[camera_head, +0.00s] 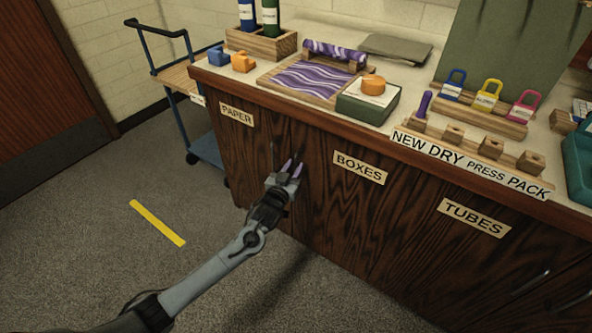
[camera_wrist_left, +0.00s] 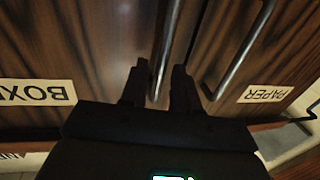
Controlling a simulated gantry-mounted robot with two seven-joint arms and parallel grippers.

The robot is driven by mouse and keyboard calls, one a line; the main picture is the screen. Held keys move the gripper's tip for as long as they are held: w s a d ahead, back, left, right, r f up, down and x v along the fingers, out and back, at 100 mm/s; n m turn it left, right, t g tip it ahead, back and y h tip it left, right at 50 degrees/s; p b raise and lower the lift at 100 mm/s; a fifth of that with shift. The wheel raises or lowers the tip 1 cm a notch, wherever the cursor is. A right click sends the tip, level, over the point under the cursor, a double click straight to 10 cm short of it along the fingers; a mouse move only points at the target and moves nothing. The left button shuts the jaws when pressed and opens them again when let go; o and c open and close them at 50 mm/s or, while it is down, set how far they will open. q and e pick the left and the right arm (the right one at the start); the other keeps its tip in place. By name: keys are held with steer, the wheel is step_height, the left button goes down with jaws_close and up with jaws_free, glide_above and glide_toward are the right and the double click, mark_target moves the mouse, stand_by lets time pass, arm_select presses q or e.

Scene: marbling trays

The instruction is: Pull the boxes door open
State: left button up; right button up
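The boxes door (camera_head: 345,205) is dark striped wood in the cabinet front, with a "BOXES" label (camera_head: 360,167); it looks closed. In the left wrist view, the label (camera_wrist_left: 38,92) is upside down at left. The boxes door's metal handle (camera_wrist_left: 165,45) is a slim bar whose end lies between my left gripper's fingers. My left gripper (camera_head: 291,166) is in front of the cabinet by the paired handles. In the wrist view the left gripper (camera_wrist_left: 158,82) has its fingers apart, with gaps beside the bar; contact cannot be told. My right gripper is not in view.
The paper door's handle (camera_wrist_left: 238,50) runs beside the boxes handle, close to my gripper. A "PAPER" label (camera_head: 236,115) and a "TUBES" label (camera_head: 473,217) mark neighbouring doors. A blue cart (camera_head: 205,148) stands left of the cabinet.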

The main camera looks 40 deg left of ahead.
arm_select(q)
steer(key=shift+b+x, duration=0.3)
steer(key=shift+x, duration=0.65)
steer(key=shift+c, duration=0.4)
jaws_close()
